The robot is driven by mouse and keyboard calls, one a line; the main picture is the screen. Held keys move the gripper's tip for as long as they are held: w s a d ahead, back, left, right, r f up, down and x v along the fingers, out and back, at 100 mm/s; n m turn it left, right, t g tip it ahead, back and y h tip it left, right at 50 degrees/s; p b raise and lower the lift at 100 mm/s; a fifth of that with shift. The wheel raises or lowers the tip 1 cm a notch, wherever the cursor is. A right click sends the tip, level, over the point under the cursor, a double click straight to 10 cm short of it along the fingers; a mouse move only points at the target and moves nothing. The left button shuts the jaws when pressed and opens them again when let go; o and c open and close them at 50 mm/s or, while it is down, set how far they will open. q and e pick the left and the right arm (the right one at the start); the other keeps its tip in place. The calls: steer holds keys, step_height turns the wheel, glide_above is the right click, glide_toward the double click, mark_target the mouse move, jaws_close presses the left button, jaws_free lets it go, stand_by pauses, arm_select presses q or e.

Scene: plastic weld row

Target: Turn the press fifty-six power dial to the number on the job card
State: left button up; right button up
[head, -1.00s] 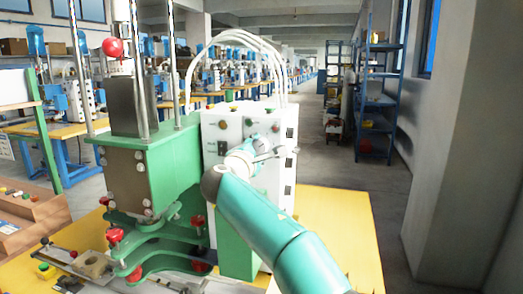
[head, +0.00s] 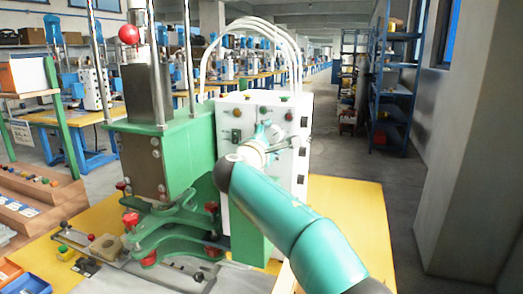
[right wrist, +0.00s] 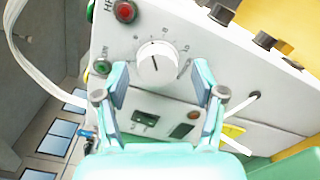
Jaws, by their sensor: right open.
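The white power dial (right wrist: 157,62) is on the press's white control box (right wrist: 150,100) in the right wrist view. A dark pointer mark on its face points roughly to the top of that picture; the printed numbers around it are too small to read surely. My right gripper (right wrist: 160,78) is open, with one finger on each side of the dial; I cannot tell whether they touch it. In the head view my right gripper (head: 268,142) is at the front of the control box (head: 290,185) and largely hides the dial. My left gripper is not in view. No job card is readable.
The green press (head: 190,150) with its metal column and red knobs stands left of the box on a yellow table (head: 350,215). Red (right wrist: 125,11) and green buttons and a switch (right wrist: 144,118) sit close around the dial. White hoses arch above the box.

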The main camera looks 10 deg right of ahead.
steer(key=v, duration=1.1)
steer(key=shift+f, duration=0.1)
